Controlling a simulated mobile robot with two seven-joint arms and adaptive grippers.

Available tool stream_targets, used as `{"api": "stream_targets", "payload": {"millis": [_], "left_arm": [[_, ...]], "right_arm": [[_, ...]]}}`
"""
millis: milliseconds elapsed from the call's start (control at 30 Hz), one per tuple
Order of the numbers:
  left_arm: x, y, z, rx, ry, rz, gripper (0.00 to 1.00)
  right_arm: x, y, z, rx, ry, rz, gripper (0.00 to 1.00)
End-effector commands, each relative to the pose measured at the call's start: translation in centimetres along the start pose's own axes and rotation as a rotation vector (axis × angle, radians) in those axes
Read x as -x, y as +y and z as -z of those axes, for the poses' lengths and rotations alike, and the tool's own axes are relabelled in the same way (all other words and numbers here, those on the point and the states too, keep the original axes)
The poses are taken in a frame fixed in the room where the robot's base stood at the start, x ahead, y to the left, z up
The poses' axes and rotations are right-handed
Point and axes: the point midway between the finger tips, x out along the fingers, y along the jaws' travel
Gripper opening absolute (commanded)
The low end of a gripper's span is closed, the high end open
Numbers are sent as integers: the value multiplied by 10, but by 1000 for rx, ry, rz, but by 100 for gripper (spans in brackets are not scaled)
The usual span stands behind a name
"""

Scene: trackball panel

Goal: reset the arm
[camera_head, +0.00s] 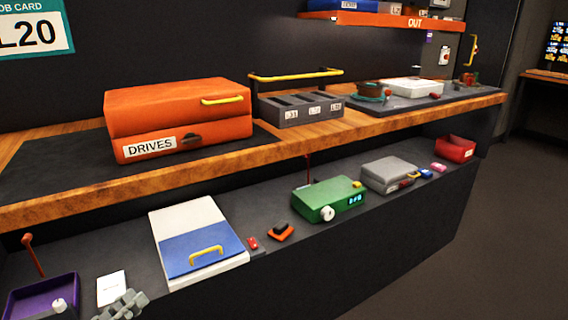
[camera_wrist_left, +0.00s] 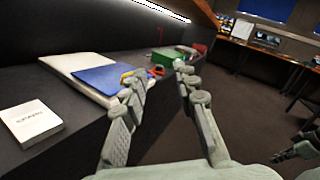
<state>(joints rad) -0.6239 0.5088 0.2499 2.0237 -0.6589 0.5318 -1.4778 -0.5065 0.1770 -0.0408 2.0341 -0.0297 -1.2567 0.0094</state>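My left gripper (camera_head: 122,304) shows only in part at the bottom left of the head view, over the lower shelf's front edge beside a white card (camera_head: 111,288). In the left wrist view its two fingers (camera_wrist_left: 157,85) stand apart with nothing between them. The white card, with dark print, lies left of the fingers in that view (camera_wrist_left: 30,122). Part of what looks like my right gripper (camera_wrist_left: 300,150) shows at the right edge of the left wrist view. Its fingers are too small and cut off to judge.
A white-and-blue box (camera_head: 198,243) with a yellow handle, a purple tray (camera_head: 42,298), a green device (camera_head: 328,198) and a grey box (camera_head: 388,174) stand on the lower shelf. An orange DRIVES case (camera_head: 180,115) sits on the wooden upper counter. The floor (camera_head: 510,230) at right is clear.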

Motion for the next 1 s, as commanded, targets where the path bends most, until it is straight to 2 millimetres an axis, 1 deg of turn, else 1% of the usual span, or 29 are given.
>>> {"api": "stream_targets", "payload": {"millis": [33, 67, 100, 167, 200, 267, 300, 367, 400, 433, 467, 500, 600, 633, 700, 800, 1000], "left_arm": [[-2, 18, 0, 140, -42, -94, 29], [-3, 30, 1, 234, -70, -155, 29], [-1, 48, 5, 369, -111, -241, 29], [4, 74, 16, 591, -182, -377, 29], [10, 90, 28, 751, -236, -471, 29], [22, 112, 53, 994, -323, -617, 29], [32, 122, 73, 1153, -385, -714, 29], [48, 130, 107, 1382, -482, -864, 29], [59, 131, 132, 1524, -547, -964, 29], [67, 129, 150, 1623, -598, -1040, 29], [75, 125, 169, 1714, -646, -1116, 29], [85, 118, 191, 1820, -710, -1213, 29], [105, 93, 235, 2008, -848, -1428, 29], [110, 85, 245, 2045, -882, -1480, 29], [119, 71, 261, 2101, -945, -1579, 29], [126, 58, 274, 2138, -998, -1663, 29], [127, 56, 276, 2145, -1008, -1677, 29]], "right_arm": [[0, 0, 3, -1, 5, -1, 0], [1, 1, 4, -1, 8, -1, 0], [1, 1, 5, -1, 10, -1, 0], [1, 1, 6, -1, 11, -1, 0], [1, 1, 6, -1, 11, -1, 0], [1, 1, 6, -1, 10, -1, 0], [1, 1, 6, -1, 10, -1, 0], [0, 1, 5, -1, 9, -1, 0], [0, 1, 5, -1, 8, -1, 0], [0, 1, 4, -1, 8, -1, 0], [0, 1, 4, -1, 7, -1, 0], [0, 1, 3, -1, 5, 0, 0], [-2, 0, 0, -1, 0, 0, 0], [-2, 0, -1, 0, -2, 1, 0], [-3, 0, -4, 0, -7, 1, 0], [-4, -1, -7, 0, -12, 2, 0], [-4, -1, -8, 1, -14, 2, 0]]}}
